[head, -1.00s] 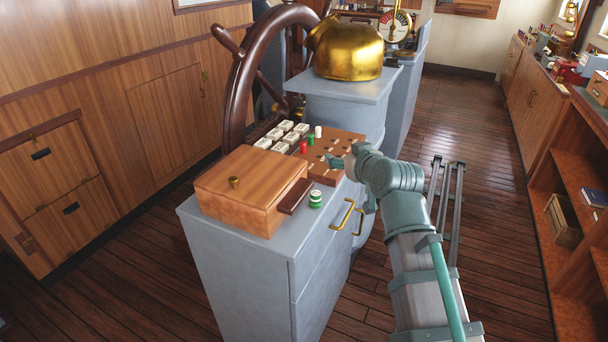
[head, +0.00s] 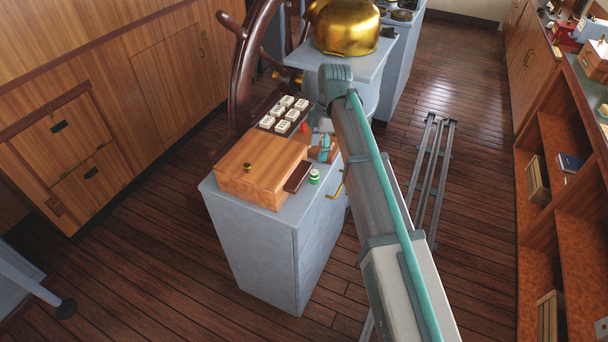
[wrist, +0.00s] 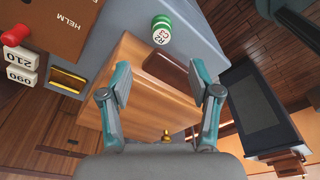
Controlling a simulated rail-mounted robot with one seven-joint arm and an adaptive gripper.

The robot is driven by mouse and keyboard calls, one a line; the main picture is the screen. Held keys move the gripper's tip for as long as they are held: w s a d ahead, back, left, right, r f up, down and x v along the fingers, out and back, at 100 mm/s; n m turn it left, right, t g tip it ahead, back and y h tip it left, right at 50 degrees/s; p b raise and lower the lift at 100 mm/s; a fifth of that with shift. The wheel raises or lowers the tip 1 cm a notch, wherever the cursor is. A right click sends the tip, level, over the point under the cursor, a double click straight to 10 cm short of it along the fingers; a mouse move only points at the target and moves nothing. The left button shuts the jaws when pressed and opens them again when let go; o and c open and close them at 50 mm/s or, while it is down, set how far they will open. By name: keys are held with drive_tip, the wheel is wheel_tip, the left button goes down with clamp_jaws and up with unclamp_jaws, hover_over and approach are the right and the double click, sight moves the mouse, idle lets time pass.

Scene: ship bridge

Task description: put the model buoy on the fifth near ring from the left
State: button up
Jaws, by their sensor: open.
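The model buoy appears to be the small green-and-white banded cylinder (head: 314,177) standing upright on the grey cabinet top, right of the wooden box. In the wrist view the buoy (wrist: 161,30) shows lettering on its white top and lies beyond my fingertips. My gripper (wrist: 161,78) is open and empty, its fingers apart above the box and its dark strip. In the head view my gripper (head: 322,148) is over the brown board, behind the buoy, partly hidden by my arm. The board (wrist: 72,22), marked HELM, shows only a corner in the wrist view; I cannot make out its rings.
The wooden box (head: 258,172) with a brass knob fills the cabinet's near part. White numbered blocks (head: 283,112) and a red piece (head: 304,128) are on the board's side. The ship's wheel (head: 243,70) and brass binnacle (head: 345,25) stand behind. A brass handle (head: 337,188) juts out at right.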

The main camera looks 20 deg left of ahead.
sight(315, 172)
drive_tip(key=shift+s+d+f+n, duration=0.15)
drive_tip(key=shift+d+f+n, duration=0.05)
drive_tip(key=shift+d+n, duration=0.1)
drive_tip(key=f, duration=0.1)
drive_tip(key=f+p, duration=0.1)
drive_tip(key=f, duration=0.3)
drive_tip(key=shift+s+a+p, duration=0.25)
drive_tip(key=shift+a+p, duration=0.15)
drive_tip(key=shift+s+a+f+p, duration=0.15)
drive_tip(key=shift+f+p, duration=0.6)
drive_tip(key=shift+f, duration=0.6)
drive_tip(key=shift+w+a+f+p, duration=0.1)
drive_tip(key=shift+f+p, duration=0.6)
drive_tip(key=shift+f, duration=0.6)
drive_tip(key=c, duration=1)
drive_tip(key=shift+b, duration=0.65)
